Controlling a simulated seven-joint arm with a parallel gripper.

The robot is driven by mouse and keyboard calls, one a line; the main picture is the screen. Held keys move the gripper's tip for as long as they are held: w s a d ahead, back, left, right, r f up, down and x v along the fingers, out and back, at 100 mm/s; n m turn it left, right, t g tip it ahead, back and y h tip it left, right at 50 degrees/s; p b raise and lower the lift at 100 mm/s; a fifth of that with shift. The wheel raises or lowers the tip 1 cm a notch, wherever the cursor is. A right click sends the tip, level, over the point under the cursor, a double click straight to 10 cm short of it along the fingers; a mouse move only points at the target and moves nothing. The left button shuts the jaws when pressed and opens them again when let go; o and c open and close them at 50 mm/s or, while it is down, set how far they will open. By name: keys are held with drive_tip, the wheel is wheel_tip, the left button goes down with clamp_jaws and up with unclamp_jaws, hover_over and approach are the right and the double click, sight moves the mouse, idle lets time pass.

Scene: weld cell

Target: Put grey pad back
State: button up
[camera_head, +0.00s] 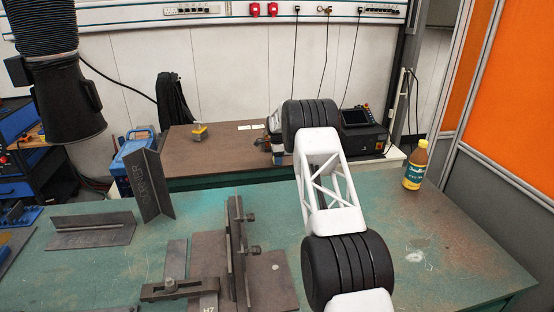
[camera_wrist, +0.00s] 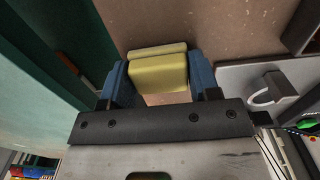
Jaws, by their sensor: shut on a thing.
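My gripper (camera_wrist: 159,80) is shut on a yellow block (camera_wrist: 158,72) in the wrist view, with one blue finger at each side. The block shows a paler yellow strip along its far edge; I see no grey on it from here. Brown bench surface shows beyond and below it, and I cannot tell whether the block touches it. In the head view, my gripper is largely hidden behind my arm, over the rear bench. A small yellow and grey pad (camera_head: 200,132) sits on that bench, left of my arm.
The brown rear bench (camera_head: 225,160) has clear room at its middle. A dark machine (camera_head: 362,132) stands on its right. The green front table (camera_head: 430,255) holds steel plates (camera_head: 152,185), a clamp fixture (camera_head: 237,255) and a yellow bottle (camera_head: 415,165).

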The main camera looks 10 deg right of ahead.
drive_tip(key=shift+f, duration=0.1)
drive_tip(key=o, duration=1)
wheel_tip(320, 180, up, 12)
drive_tip(key=shift+r, duration=0.2)
idle(0.3)
idle(0.4)
idle(0.3)
